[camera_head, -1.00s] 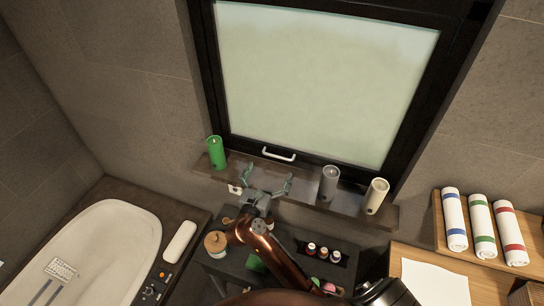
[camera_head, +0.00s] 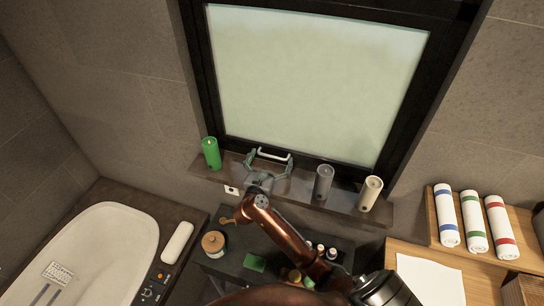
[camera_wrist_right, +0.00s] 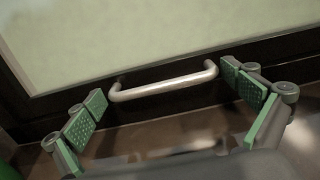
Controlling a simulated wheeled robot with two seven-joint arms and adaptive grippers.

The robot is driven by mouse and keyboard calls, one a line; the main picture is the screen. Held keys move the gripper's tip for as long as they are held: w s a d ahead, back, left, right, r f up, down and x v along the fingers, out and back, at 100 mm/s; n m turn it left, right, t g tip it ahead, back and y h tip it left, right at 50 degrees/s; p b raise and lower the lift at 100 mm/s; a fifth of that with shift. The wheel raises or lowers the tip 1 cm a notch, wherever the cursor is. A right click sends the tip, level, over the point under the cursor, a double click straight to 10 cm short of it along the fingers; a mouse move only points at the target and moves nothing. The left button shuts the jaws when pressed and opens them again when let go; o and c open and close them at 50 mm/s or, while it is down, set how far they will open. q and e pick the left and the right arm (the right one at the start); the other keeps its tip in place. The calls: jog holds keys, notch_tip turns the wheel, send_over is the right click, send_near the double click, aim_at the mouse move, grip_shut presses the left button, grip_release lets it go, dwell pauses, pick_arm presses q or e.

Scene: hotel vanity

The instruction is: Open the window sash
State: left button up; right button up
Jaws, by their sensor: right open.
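The window sash (camera_head: 315,85) has a black frame around a frosted pane and looks shut. Its pale bar handle (camera_head: 273,154) sits low on the bottom rail; in the right wrist view the handle (camera_wrist_right: 163,84) lies across the space between my fingers. My right gripper (camera_head: 269,162) is open at the handle, with one green-padded finger (camera_wrist_right: 88,118) beyond each end. I cannot tell whether the fingers touch it. My left gripper is not in view.
On the sill (camera_head: 232,176) stand a green candle (camera_head: 211,154), a grey candle (camera_head: 323,182) and a cream candle (camera_head: 370,193). A dark shelf below holds a jar (camera_head: 213,243) and small bottles. A bathtub (camera_head: 105,250) is at left, rolled towels (camera_head: 473,219) at right.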

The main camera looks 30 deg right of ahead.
jog(key=c, duration=1.4)
jog(key=shift+o, duration=0.2)
jog(key=b+x, duration=0.1)
jog(key=x, duration=1.1)
jog(key=shift+b, duration=0.4)
jog(key=shift+w, duration=0.1)
jog(key=o, duration=1.2)
jog(key=shift+o, duration=0.8)
jog(key=shift+w+f, duration=0.1)
jog(key=v, duration=1.2)
jog(key=shift+d, duration=0.1)
